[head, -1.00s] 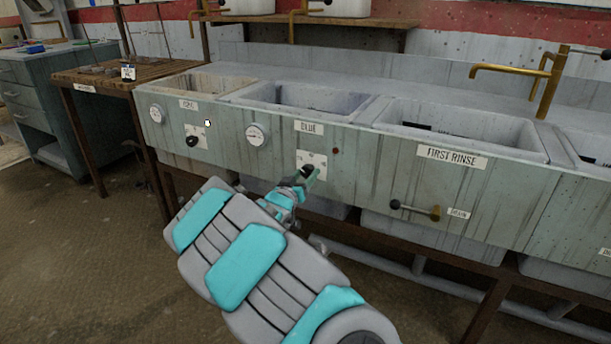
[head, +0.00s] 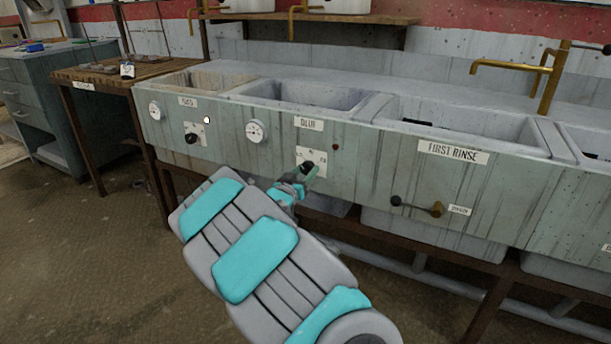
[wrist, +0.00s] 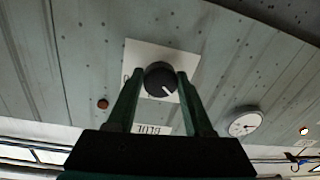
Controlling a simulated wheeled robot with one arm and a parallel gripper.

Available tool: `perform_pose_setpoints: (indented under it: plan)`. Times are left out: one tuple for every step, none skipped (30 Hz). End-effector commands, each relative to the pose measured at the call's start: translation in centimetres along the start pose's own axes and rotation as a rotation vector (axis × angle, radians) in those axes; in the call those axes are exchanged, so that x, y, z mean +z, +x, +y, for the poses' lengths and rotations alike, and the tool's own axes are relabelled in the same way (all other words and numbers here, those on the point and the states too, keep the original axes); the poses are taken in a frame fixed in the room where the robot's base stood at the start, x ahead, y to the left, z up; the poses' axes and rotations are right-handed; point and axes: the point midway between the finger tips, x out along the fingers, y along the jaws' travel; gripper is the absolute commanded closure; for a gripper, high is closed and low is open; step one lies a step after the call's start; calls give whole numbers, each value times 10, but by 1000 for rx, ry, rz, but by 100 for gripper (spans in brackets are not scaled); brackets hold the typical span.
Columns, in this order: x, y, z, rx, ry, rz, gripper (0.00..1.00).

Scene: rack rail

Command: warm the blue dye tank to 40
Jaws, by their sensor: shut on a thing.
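The blue dye tank (head: 258,92) is a sink basin in the long grey-green panelled row, with a "BLUE" label (head: 309,123) on its front. A round white dial gauge (head: 255,131) sits left of the label; it also shows in the wrist view (wrist: 244,123), its reading too small to tell. Below the label is a white plate with a black knob (wrist: 160,78). The knob's white mark points to the lower right in the wrist view. My gripper (head: 306,168) is at this knob, its two green fingers (wrist: 159,84) shut on the knob's sides.
A dark unlit indicator (head: 335,147) is right of the plate. The left tank has its own gauge (head: 155,111), knob (head: 191,138) and lit lamp (head: 207,120). A lever (head: 416,206) sticks out below "FIRST RINSE" (head: 453,152). The floor at left is clear.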

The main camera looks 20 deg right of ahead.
Motion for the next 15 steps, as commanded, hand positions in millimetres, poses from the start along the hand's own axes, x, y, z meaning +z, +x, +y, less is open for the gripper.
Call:
perform_pose_setpoints:
  plan:
    - [5, -1, -2, -2, 34, 0, 100]
    - [6, -1, -3, -3, 55, 1, 100]
    - [7, -1, -3, -2, 88, 1, 100]
    - [7, -1, -4, -3, 112, 4, 100]
    - [7, -1, -3, -1, 139, 5, 100]
    - [7, -1, -3, 0, 175, 9, 100]
    - [7, -1, -3, 1, 203, 11, 100]
    - [7, -1, -3, 1, 232, 12, 100]
    - [7, -1, -4, 1, 271, 14, 100]
    - [7, -1, -3, 2, 300, 15, 100]
    - [6, -1, -4, 1, 328, 18, 100]
    - [6, -1, -4, 3, 367, 20, 100]
    - [6, -1, -4, 3, 395, 23, 100]
    - [6, -1, -3, 5, 424, 25, 100]
    - [6, -1, -4, 5, 461, 28, 100]
